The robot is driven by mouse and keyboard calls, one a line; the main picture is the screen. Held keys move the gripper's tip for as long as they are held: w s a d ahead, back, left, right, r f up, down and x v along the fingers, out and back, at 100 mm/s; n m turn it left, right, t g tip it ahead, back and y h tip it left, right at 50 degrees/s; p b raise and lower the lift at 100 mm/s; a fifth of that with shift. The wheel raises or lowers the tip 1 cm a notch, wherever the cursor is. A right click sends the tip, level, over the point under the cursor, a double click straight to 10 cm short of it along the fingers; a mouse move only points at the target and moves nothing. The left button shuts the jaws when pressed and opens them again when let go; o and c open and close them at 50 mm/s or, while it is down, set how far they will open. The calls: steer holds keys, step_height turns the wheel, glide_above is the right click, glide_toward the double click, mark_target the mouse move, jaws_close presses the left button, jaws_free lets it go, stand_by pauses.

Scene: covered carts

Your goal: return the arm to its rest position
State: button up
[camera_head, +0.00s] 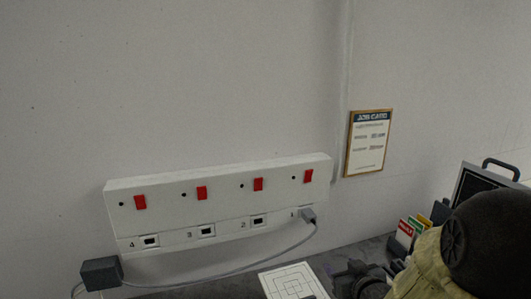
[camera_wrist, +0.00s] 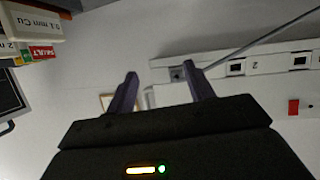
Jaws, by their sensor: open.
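My gripper (camera_wrist: 160,72) shows in the wrist view with its two dark fingers apart and nothing visible held between them. Beyond the fingers is the white socket strip on the wall, which also shows in the head view (camera_head: 220,180). A grey plug (camera_head: 308,214) with a cable sits at the socket marked 1. In the head view my arm, beige with a black joint, fills the lower right corner. Dark parts at its left, low in the picture, look like my gripper, but its fingers are not clear there.
The strip has several red switches (camera_head: 202,193). A grey box (camera_head: 101,273) on the cable lies at lower left. A white card with a square pattern (camera_head: 290,283) lies on the bench. A job card (camera_head: 368,142) hangs on the wall. Coloured cards (camera_head: 406,228) and a dark handled panel (camera_head: 478,184) stand at right.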

steer(key=s+a+m+g+h+p, duration=0.1)
steer(key=s+a+g+p, duration=0.1)
steer(key=s+g, duration=0.3)
steer(key=s+a+f+m+g+h+p, duration=0.1)
steer(key=s+a+g+p, duration=0.1)
steer(key=s+g, duration=0.4)
steer(key=s+p, duration=0.1)
steer(key=s, duration=0.4)
steer(key=shift+a+m, duration=0.3)
stand_by(1.3)
